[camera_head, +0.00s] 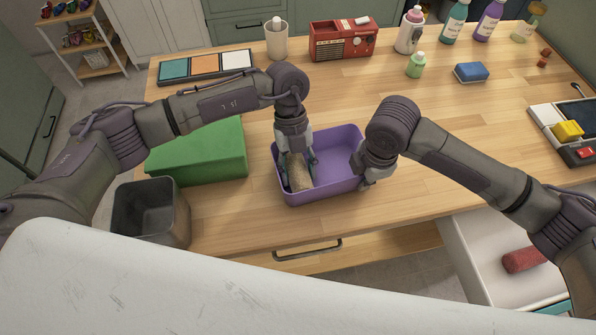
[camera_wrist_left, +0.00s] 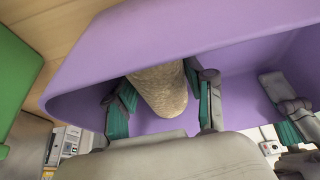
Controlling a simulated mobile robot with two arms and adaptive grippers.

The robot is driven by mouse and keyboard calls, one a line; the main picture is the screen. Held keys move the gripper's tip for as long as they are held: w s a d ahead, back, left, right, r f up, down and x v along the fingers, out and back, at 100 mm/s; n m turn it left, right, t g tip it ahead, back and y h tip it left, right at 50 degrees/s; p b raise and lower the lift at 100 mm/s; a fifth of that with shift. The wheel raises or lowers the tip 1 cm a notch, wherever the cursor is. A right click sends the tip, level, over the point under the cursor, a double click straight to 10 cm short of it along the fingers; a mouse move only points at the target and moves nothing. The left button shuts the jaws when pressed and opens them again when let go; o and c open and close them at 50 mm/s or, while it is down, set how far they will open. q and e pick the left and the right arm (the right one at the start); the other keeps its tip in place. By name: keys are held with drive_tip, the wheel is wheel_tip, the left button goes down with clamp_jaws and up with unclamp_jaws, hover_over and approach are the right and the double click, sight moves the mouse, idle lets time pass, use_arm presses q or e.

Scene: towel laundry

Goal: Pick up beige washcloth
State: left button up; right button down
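The beige washcloth (camera_head: 300,178) is a rolled, pale textured cloth in the purple bin (camera_head: 335,187), towards its left side. It also shows in the left wrist view (camera_wrist_left: 160,88). My left gripper (camera_head: 298,168) reaches down into the bin, with its teal-padded fingers on either side of the cloth and very close to it. Whether they press on it I cannot tell. My right gripper (camera_head: 366,172) is at the bin's right wall, its fingers around or beside the rim. Its grip is partly hidden.
A green box (camera_head: 205,155) and a dark grey bin (camera_head: 150,210) stand left of the purple bin. A red radio (camera_head: 343,40), bottles and a blue sponge (camera_head: 471,72) stand behind. An open drawer at lower right holds a red roll (camera_head: 522,260). The table's middle right is clear.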

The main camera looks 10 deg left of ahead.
sight(298, 168)
drive_tip(key=shift+d, duration=0.1)
use_arm(q)
wheel_tip(298, 168, up, 10)
drive_tip(key=shift+r, duration=0.1)
idle(0.4)
use_arm(e)
drive_tip(key=c, duration=1.2)
unclamp_jaws()
drive_tip(key=shift+c, duration=0.2)
wheel_tip(298, 168, up, 12)
drive_tip(key=shift+s, duration=0.35)
